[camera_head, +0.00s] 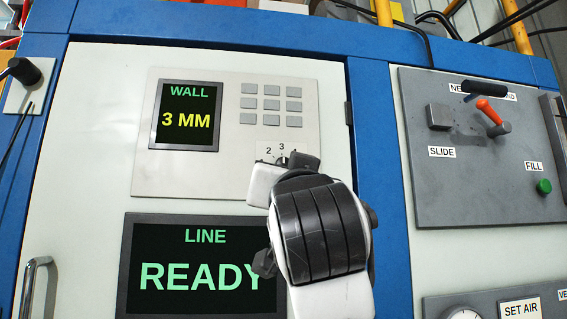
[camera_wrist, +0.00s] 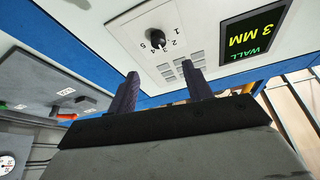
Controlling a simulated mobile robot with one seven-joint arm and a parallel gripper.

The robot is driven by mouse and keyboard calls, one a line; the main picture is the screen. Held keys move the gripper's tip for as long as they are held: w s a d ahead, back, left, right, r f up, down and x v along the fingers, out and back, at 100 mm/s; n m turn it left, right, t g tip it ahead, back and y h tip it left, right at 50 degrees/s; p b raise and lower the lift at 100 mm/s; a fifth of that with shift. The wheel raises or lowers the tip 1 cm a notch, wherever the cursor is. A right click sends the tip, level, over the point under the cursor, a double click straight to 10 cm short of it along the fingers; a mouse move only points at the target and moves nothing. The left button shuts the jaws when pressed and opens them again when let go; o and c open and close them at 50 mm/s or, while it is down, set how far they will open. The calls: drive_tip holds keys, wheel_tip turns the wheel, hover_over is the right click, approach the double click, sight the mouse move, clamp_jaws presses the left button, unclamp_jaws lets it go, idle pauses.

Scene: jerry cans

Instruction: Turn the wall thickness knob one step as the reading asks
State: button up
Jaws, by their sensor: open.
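The wall thickness knob (camera_wrist: 158,40) is small and dark, on a white plate with numbers around it in the wrist view. Which number it points at is too small to tell. In the head view my arm hides most of it; part of its number plate (camera_head: 270,149) shows a 2 and a 3. The wall display (camera_head: 186,118) reads "WALL 3 MM" in the head view and appears upside down in the wrist view (camera_wrist: 256,32). My gripper (camera_wrist: 161,84) is open and empty, its two dark fingers apart, pointing toward the panel below the knob in the wrist view.
A keypad (camera_head: 271,104) sits above the knob. The line screen (camera_head: 200,265) below reads "LINE READY", partly covered by my arm. To the right, a grey panel (camera_head: 470,190) carries an orange-tipped lever (camera_head: 490,112) and a green button (camera_head: 544,186). A door handle (camera_head: 35,285) is lower left.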

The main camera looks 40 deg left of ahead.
sight(284, 164)
drive_tip(key=p+x, duration=0.6)
drive_tip(key=x, duration=0.6)
drive_tip(key=shift+w+a+r, duration=0.15)
drive_tip(key=shift+w, duration=0.2)
drive_tip(key=shift+w+a+r, duration=0.1)
drive_tip(key=shift+w+a, duration=0.3)
drive_tip(key=c, duration=1)
drive_tip(key=shift+o, duration=0.2)
drive_tip(key=shift+n, duration=0.5)
drive_tip(key=shift+w+d+n+g+y, duration=0.1)
drive_tip(key=shift+n+g+y, duration=0.6)
drive_tip(key=shift+n, duration=1.05)
drive_tip(key=shift+s+a+n+g+y, duration=0.1)
drive_tip(key=shift+n+g+y, duration=0.2)
drive_tip(key=shift+n+g, duration=1.05)
drive_tip(key=shift+w+d+n+g+y, duration=0.1)
drive_tip(key=shift+n+g+y, duration=0.4)
drive_tip(key=shift+n, duration=1.6)
